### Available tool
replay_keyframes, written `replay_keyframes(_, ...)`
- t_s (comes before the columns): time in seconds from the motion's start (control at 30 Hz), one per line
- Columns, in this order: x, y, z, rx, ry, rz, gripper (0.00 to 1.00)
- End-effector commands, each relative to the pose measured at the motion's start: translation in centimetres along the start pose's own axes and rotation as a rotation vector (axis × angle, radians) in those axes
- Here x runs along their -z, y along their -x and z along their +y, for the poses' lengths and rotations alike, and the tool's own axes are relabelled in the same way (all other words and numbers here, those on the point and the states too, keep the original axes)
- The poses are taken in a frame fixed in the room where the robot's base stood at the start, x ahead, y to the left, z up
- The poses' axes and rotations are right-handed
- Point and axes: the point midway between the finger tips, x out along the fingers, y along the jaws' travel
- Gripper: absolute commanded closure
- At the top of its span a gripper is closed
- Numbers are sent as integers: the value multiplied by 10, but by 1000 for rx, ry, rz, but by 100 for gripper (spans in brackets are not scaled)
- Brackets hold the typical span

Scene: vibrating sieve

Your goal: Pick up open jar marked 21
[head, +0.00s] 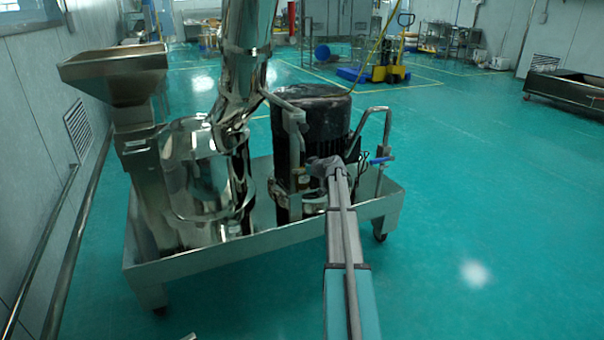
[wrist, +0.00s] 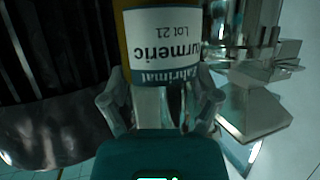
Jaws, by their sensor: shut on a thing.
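The jar marked Lot 21 (wrist: 168,42) fills the top middle of the wrist view. Its white and blue label reads "Turmeric" and appears upside down, with a yellow-orange strip of the jar along the label's left side. My gripper (wrist: 160,98) has one finger on each side of the jar's clear, shiny lower part in that view and is shut on it.
A wheeled steel trolley (head: 270,240) carries a shiny metal machine (head: 195,180) and a black motor (head: 312,118). A hopper (head: 115,72) stands on the left near the wall. The green floor (head: 480,200) to the right is clear. A yellow pallet truck (head: 385,68) stands farther back.

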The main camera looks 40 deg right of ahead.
Motion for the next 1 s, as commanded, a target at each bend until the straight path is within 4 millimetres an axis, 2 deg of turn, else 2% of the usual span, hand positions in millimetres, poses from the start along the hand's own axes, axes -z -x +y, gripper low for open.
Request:
replay_keyframes(0.37,11,5,0,0,0,0,77)
replay_keyframes(0.7,38,16,0,0,0,0,77)
replay_keyframes(0.8,22,38,-2,-2,-2,0,77)
replay_keyframes(1.0,4,82,-2,-2,-1,-1,77)
